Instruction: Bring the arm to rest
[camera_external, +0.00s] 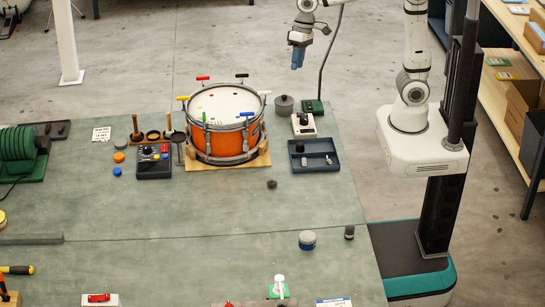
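My gripper (297,58) hangs at the top of the view, above the floor just past the far edge of the bench. Its blue fingers point down and appear close together. At this size I cannot tell whether they are shut or hold anything. My arm rises from its white base at the right and bends over to the left, its upper part cut off by the frame. The orange drum (224,147) with a pale head stands on a wooden stand on the bench, to the left of and below the gripper in the picture. Several coloured keys stand around its rim.
The green bench top (180,215) is largely clear in front of the drum. A dark tray (314,162), a white device (304,125) and a grey lidded pot (284,105) stand right of the drum. A black control box (153,165) stands left. Shelves (505,100) line the right side.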

